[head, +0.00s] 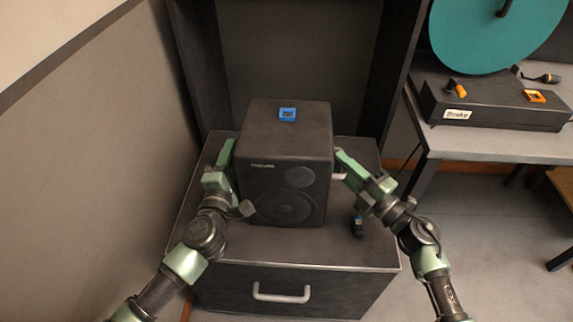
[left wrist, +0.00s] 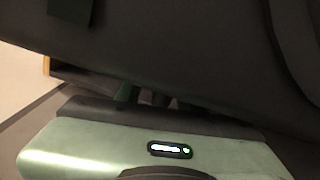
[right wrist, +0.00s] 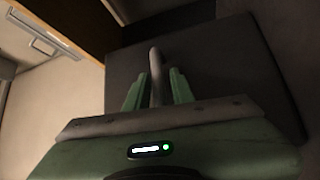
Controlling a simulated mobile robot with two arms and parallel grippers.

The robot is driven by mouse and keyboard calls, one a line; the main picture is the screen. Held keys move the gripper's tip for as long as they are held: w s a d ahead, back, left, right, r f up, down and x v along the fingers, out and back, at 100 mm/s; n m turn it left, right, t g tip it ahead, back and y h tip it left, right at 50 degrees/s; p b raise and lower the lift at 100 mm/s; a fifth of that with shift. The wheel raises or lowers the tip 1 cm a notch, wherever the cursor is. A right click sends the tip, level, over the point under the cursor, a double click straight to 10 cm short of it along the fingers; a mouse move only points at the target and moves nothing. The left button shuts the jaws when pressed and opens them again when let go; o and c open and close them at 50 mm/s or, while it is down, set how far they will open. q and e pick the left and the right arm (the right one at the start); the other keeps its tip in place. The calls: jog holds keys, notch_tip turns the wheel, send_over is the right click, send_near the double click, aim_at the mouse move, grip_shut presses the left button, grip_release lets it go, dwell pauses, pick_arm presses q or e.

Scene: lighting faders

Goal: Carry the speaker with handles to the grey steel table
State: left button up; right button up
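The speaker (head: 285,165), a black box with two round drivers, stands upright on a dark drawer cabinet (head: 290,245). A pale handle (head: 338,176) shows on its right side; it also shows in the right wrist view (right wrist: 155,62). My right gripper (head: 345,162) is at that handle, its fingers on either side of the bar with a gap visible, so it looks open. My left gripper (head: 227,158) is against the speaker's left side; the left handle is hidden, and the dark left wrist view does not show its grip clearly.
A blue square item (head: 287,114) lies on top of the speaker. A small dark object (head: 358,226) is on the cabinet top. A wall is close on the left.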

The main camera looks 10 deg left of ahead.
pick_arm(q)
jog(key=shift+w, duration=0.2)
pick_arm(e)
jog(key=shift+w+a, duration=0.15)
pick_arm(q)
jog(key=c, duration=0.4)
pick_arm(e)
jog(key=c, duration=0.4)
pick_arm(q)
grip_shut()
pick_arm(e)
grip_shut()
jog(key=shift+f, duration=0.1)
pick_arm(q)
jog(key=shift+w+r, duration=0.1)
jog(key=shift+r, duration=0.35)
pick_arm(e)
jog(key=shift+w+r, duration=0.1)
jog(key=shift+r, duration=0.25)
